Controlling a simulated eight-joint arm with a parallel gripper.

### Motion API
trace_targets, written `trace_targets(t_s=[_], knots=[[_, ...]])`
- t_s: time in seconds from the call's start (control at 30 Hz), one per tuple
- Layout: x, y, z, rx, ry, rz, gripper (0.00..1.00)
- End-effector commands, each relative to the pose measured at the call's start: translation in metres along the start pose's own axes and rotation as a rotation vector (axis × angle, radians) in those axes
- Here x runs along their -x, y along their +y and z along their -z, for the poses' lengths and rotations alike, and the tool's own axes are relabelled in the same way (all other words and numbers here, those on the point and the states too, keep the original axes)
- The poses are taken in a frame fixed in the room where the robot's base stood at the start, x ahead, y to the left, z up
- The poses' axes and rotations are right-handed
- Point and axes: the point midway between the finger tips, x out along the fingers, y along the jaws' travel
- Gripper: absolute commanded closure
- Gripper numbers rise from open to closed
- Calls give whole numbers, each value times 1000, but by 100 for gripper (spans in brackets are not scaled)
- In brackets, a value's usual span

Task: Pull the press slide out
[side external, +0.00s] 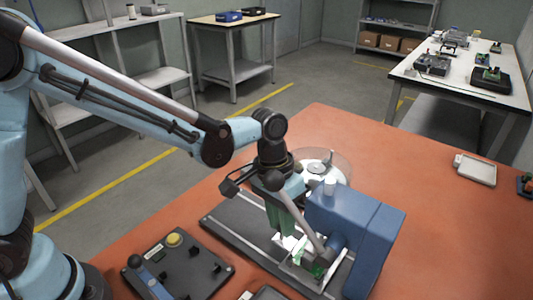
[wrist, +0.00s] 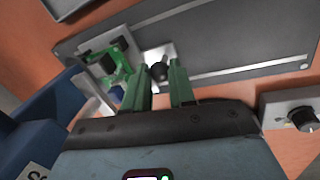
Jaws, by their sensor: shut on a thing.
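The blue press (side external: 350,225) stands on a grey base plate on the orange table; its blue body also shows at the left of the wrist view (wrist: 40,125). The press slide (wrist: 153,52) is a small light metal plate with a dark round knob (wrist: 158,71). A green part (wrist: 117,68) lies beside it, toward the press; it also shows below the press in the side view (side external: 318,270). My gripper (side external: 283,234) points down in front of the press. Its green fingers (wrist: 160,80) are shut on the knob, one on each side. My gripper partly hides the slide in the side view.
A control panel (side external: 180,265) with a yellow button (side external: 174,239) lies left of the press.

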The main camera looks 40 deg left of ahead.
Motion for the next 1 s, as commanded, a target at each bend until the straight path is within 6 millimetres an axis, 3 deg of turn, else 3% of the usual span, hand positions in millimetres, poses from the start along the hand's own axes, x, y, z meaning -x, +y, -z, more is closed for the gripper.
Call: trace_targets(t_s=[0.27,0.7,1.0], knots=[[7,-34,-7,7,1,0,100],[24,-123,-25,7,1,-1,100],[30,-153,-31,2,0,-1,100]])
